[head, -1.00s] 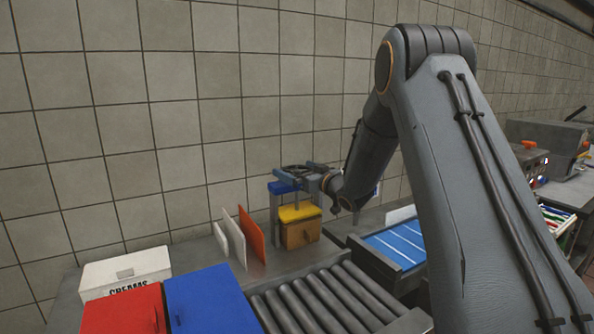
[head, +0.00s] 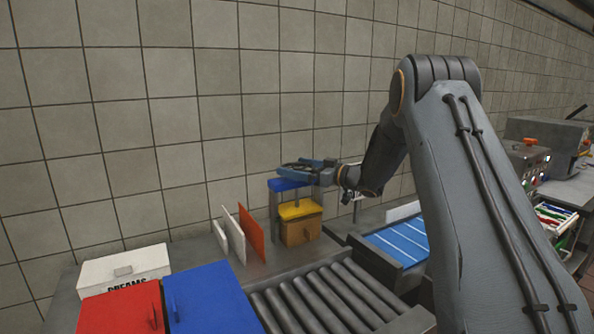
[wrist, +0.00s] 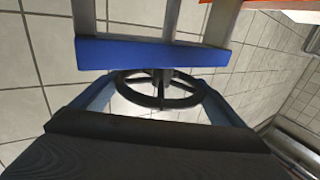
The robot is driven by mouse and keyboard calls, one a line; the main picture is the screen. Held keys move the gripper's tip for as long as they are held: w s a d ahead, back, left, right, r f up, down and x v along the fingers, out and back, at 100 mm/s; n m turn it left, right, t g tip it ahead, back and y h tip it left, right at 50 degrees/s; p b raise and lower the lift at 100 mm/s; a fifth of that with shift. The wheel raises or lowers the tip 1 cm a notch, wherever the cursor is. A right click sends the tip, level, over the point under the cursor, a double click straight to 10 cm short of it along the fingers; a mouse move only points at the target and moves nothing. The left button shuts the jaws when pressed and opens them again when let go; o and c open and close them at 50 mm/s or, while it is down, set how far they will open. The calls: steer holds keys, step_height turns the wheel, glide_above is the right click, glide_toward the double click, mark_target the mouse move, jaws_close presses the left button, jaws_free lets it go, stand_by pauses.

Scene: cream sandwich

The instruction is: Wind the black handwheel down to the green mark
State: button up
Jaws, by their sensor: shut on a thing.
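The black handwheel (wrist: 161,93) is a spoked ring on a central hub, next to a blue beam (wrist: 150,54) in the wrist view. My gripper (wrist: 160,92) has one finger on each side of the wheel and is shut on its rim. In the head view the gripper (head: 310,172) lies over the blue top (head: 284,185) of a small press and hides most of the wheel. Below the blue top are a yellow plate (head: 300,210) and an ochre block (head: 300,232). I cannot make out the green mark in either view.
Upright white and orange panels (head: 251,235) stand left of the press. A roller conveyor (head: 325,300) runs in front, and a blue belt (head: 398,243) lies to the right. Red and blue lidded bins and a white box (head: 124,272) are at front left. The tiled wall is close behind.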

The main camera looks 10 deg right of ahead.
steer(key=shift+r+n+g+y, duration=0.1)
steer(key=shift+n+g+y, duration=0.2)
steer(key=o, duration=0.7)
steer(key=shift+o, duration=0.2)
steer(key=shift+s+d, duration=0.2)
steer(key=shift+d, duration=0.1)
steer(key=b+v, duration=0.2)
steer(key=v, duration=0.5)
